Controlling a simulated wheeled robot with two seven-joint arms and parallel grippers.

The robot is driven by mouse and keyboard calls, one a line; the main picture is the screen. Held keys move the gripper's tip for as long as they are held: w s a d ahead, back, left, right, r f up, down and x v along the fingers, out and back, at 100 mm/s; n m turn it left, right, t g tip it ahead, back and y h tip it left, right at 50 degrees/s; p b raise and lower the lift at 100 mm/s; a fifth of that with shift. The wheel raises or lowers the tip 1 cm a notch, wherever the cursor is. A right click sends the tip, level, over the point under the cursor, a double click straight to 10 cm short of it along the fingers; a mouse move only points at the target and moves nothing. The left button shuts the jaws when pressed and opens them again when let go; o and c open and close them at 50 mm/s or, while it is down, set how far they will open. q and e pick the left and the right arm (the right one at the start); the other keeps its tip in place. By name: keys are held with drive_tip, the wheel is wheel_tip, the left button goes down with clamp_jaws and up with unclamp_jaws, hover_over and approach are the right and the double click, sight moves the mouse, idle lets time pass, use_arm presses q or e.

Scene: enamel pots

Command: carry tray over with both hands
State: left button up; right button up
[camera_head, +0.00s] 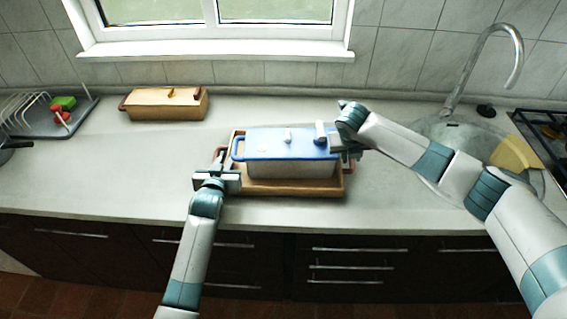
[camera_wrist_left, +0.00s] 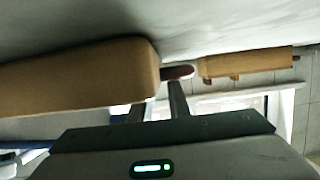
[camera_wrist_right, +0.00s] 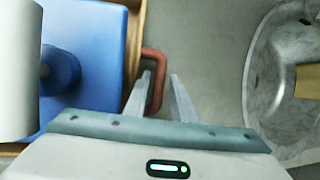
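A wooden tray (camera_head: 290,187) stands on the counter with a reddish-brown loop handle at each end. A pale pot with a blue lid (camera_head: 262,142) sits in it. My left gripper (camera_head: 217,170) is at the tray's left handle; in the left wrist view its fingers (camera_wrist_left: 157,100) are apart, with one tip close to the handle (camera_wrist_left: 178,72). My right gripper (camera_head: 345,150) is at the right end; in the right wrist view its open fingers (camera_wrist_right: 161,85) straddle the outer bar of the right handle (camera_wrist_right: 155,57). I cannot tell whether any finger touches.
A brown lidded box-shaped pot (camera_head: 166,105) stands at the back left. A dish rack (camera_head: 45,115) is at far left. The sink (camera_head: 450,135) with its faucet (camera_head: 505,60) and a stove (camera_head: 545,125) are at right. The counter left of the tray is clear.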

use_arm(q)
drive_tip(key=shift+w, duration=0.3)
use_arm(e)
drive_tip(key=shift+w+f, duration=0.1)
drive_tip(key=shift+f, duration=0.25)
use_arm(q)
clamp_jaws()
use_arm(e)
clamp_jaws()
use_arm(q)
drive_tip(key=shift+w+r, duration=0.1)
use_arm(e)
drive_tip(key=shift+w+r, duration=0.1)
drive_tip(key=shift+r, duration=0.1)
use_arm(q)
drive_tip(key=shift+r, duration=0.1)
use_arm(e)
drive_tip(key=shift+d+r, duration=0.1)
